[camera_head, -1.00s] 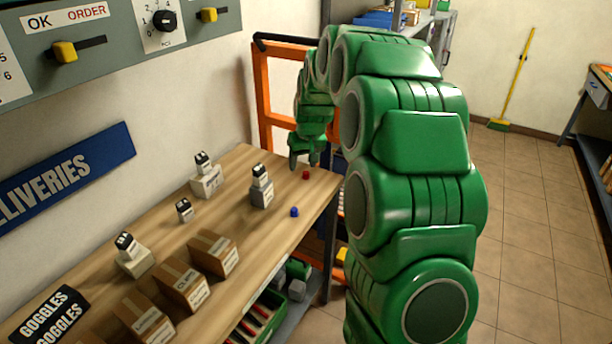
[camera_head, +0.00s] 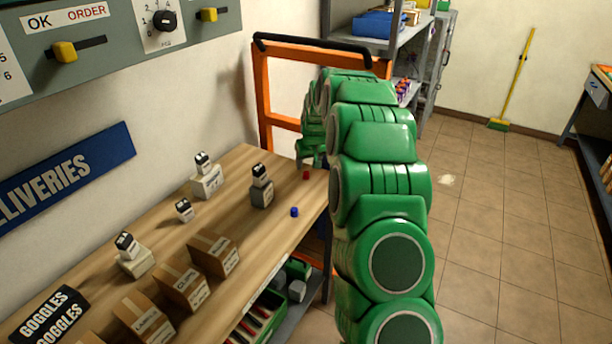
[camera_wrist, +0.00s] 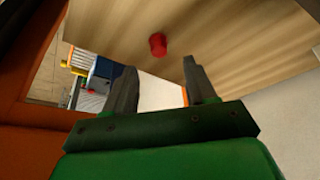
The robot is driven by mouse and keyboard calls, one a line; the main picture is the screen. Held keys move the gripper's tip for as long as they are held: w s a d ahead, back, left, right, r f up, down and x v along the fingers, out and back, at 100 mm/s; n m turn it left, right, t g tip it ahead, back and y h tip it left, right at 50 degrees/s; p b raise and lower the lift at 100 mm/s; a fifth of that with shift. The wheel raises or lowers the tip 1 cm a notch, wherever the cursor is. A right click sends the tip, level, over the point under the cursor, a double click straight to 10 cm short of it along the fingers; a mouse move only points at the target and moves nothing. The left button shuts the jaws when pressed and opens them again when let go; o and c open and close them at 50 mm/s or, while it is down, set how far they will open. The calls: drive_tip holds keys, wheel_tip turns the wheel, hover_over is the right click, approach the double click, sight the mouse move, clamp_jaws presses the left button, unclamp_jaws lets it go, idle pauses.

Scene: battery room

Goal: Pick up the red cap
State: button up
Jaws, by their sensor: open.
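The red cap (camera_head: 306,175) stands on the wooden workbench (camera_head: 270,230), close to its far right corner. It also shows in the wrist view (camera_wrist: 158,44), above and between my two fingertips, apart from them. My gripper (camera_head: 312,158) is just behind the cap in the head view, partly hidden by my green arm. In the wrist view my gripper (camera_wrist: 163,80) has its two dark fingers spread, with nothing between them.
A blue cap (camera_head: 294,212) stands nearer on the bench. A stamp on a grey block (camera_head: 262,190) is left of the red cap. Several cardboard boxes (camera_head: 213,254) line the near edge. An orange frame (camera_head: 264,100) rises behind the bench end.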

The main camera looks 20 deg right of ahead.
sight(306, 173)
drive_tip(key=shift+s+x, duration=0.15)
drive_tip(key=shift+x, duration=1.2)
drive_tip(key=shift+s+x, duration=0.1)
drive_tip(key=shift+x, duration=1.25)
drive_tip(key=shift+f, duration=0.1)
clamp_jaws()
wheel_tip(306, 173, up, 3)
drive_tip(key=shift+r, duration=0.2)
drive_tip(key=shift+s+r, duration=0.15)
drive_tip(key=shift+s, duration=0.15)
drive_tip(key=s+a+r, duration=0.1)
drive_tip(key=s+r, duration=0.8)
drive_tip(key=s, duration=0.4)
drive_tip(key=shift+s+a+r, duration=0.15)
drive_tip(key=shift+a+r, duration=0.05)
drive_tip(key=shift+a, duration=0.15)
